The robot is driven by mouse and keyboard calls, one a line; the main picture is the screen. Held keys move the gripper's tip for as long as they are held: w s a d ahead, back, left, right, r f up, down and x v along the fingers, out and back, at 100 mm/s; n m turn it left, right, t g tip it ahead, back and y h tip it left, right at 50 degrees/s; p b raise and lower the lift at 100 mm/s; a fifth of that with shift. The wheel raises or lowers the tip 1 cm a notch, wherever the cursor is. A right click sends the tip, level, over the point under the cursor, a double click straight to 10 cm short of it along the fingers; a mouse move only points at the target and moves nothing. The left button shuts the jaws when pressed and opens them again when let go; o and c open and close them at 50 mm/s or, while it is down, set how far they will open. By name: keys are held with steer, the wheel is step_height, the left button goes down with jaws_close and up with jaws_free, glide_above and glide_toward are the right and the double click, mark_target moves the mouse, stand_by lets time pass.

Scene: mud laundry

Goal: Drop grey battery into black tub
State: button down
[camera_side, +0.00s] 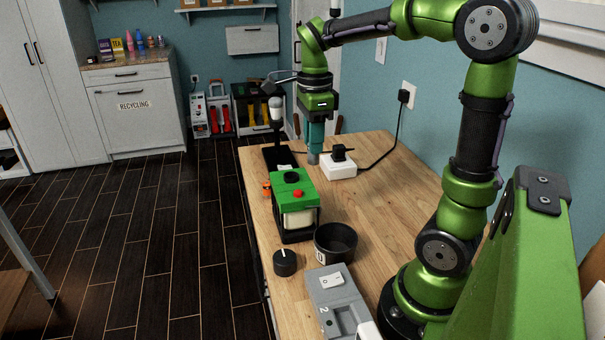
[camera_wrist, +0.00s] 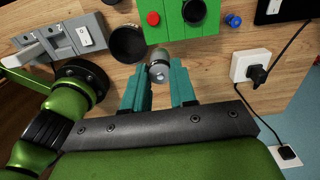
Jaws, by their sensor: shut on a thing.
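The grey battery (camera_side: 313,158) is a small cylinder held at the teal fingertips of my gripper (camera_side: 315,148). In the wrist view the battery (camera_wrist: 158,75) sits between the two fingertips of my gripper (camera_wrist: 161,77), its round end showing. In the side view it points down near the white socket box at the far part of the bench. The black tub (camera_side: 335,243) stands open on the bench, nearer the side camera and apart from my gripper. In the wrist view the tub (camera_wrist: 127,44) is up and left of the battery. I see nothing in the tub.
A green-topped box with a red button (camera_side: 296,195) stands between my gripper and the tub. A black knob (camera_side: 285,263) and a grey switch panel (camera_side: 335,295) are near the tub. A white socket box (camera_side: 338,168) with a plugged cable is beside my gripper.

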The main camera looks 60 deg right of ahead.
steer(key=s+a+f, duration=0.2)
steer(key=s+f, duration=0.6)
steer(key=f, duration=0.3)
steer(key=shift+a, duration=0.15)
steer(key=shift+s, duration=0.1)
steer(key=c, duration=0.8)
jaws_free()
step_height(320, 180, up, 17)
steer(key=shift+f, duration=0.1)
